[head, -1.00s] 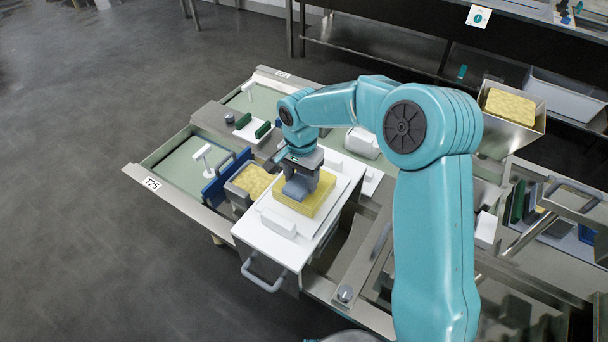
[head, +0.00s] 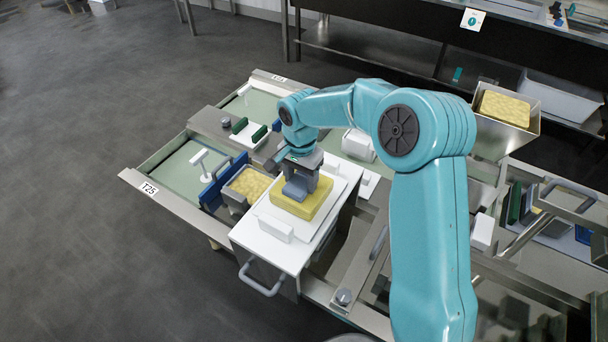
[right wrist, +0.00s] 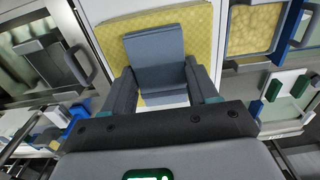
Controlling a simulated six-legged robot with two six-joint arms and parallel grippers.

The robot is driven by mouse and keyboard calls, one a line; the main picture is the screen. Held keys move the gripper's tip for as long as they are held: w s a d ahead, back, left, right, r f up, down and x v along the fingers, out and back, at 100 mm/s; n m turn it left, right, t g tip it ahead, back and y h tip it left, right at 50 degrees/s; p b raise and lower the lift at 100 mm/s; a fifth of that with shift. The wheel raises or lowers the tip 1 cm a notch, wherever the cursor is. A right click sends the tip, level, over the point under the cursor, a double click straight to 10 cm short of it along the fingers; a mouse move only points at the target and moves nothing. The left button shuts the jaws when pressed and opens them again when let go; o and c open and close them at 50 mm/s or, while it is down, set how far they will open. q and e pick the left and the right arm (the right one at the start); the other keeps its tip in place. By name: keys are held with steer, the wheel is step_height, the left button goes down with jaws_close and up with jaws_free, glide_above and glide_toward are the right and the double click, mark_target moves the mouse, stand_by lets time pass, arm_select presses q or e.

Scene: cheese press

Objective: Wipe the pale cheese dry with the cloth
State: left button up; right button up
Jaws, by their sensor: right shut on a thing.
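A pale yellow cheese block (head: 318,204) lies on a white board on the white-topped stand. My right gripper (head: 300,178) is shut on a blue-grey cloth (head: 295,190) and holds it down over the top of the cheese. The cloth appears to touch the cheese. In the right wrist view the cloth (right wrist: 155,45) sits between the fingers (right wrist: 160,92), with the textured cheese (right wrist: 196,22) around it. The part of the cheese under the cloth is hidden. My left gripper is not in view.
A second yellow block sits in a metal-framed mould (head: 250,184) just left, near a blue panel (head: 212,194). A white bar (head: 275,228) stands on the board in front of the cheese. A steel bin (head: 488,128) at right holds another yellow block (head: 506,107).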

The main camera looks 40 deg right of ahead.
steer(key=shift+s+a, duration=0.25)
steer(key=shift+a, duration=0.35)
steer(key=shift+w+d, duration=0.25)
steer(key=shift+d, duration=0.35)
steer(key=shift+w+d+p, duration=0.25)
steer(key=shift+d, duration=0.3)
steer(key=shift+w+d+p, duration=0.2)
steer(key=shift+d, duration=0.35)
step_height(320, 180, up, 5)
steer(key=p, duration=0.3)
steer(key=shift+r+p, duration=0.1)
steer(key=shift+p, duration=0.2)
